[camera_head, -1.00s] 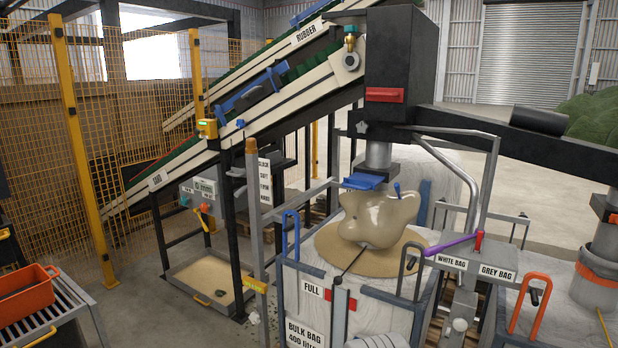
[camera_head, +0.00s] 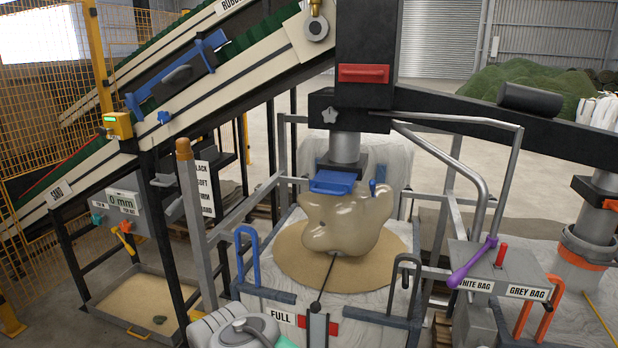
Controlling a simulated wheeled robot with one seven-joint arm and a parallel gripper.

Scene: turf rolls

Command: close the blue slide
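The blue slide (camera_head: 335,183) is a flat blue plate in a black housing at the lower end of the grey spout (camera_head: 345,148), under the black hopper (camera_head: 365,40). A lumpy, glossy beige form (camera_head: 345,220) hangs or sits just below it, over the sand (camera_head: 295,262) in the bulk bag (camera_head: 262,300). A small blue knob (camera_head: 376,187) shows at its upper right. I cannot tell how far the slide is in or out.
A box with a purple lever (camera_head: 472,266) stands right. The conveyor (camera_head: 190,100) rises at left. A sand tray (camera_head: 140,300) lies on the floor.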

